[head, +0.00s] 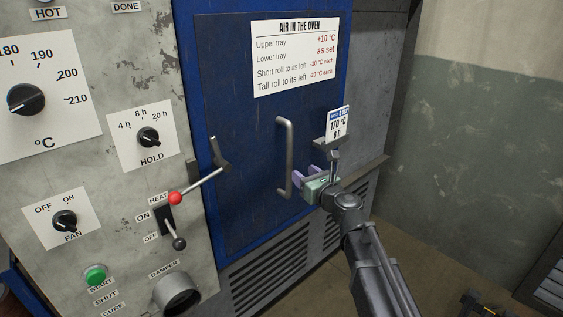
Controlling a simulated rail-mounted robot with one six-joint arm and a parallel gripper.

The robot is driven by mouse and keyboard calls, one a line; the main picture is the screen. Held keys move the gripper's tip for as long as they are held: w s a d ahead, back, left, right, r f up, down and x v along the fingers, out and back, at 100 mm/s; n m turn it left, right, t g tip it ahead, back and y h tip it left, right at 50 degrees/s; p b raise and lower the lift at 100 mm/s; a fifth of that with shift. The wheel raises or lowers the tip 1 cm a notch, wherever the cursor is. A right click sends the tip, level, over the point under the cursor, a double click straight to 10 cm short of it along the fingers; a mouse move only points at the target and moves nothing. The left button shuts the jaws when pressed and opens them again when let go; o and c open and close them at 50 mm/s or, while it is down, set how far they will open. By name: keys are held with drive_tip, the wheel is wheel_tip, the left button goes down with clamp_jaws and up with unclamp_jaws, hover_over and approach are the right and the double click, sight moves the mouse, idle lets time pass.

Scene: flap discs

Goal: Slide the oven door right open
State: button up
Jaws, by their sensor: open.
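The blue oven door (232,80) fills the middle of the head view and looks shut against its frame. Its vertical grey bar handle (286,158) stands near the door's right side.
A grey latch lever (218,152) sits at the door's left edge. A card (338,122) reading 170 °C stands above my gripper. Vents lie below the door.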

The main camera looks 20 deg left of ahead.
sight(291, 163)
drive_tip(key=x, duration=1)
drive_tip(key=shift+w+a, duration=0.25)
drive_tip(key=shift+w, duration=0.1)
clamp_jaws()
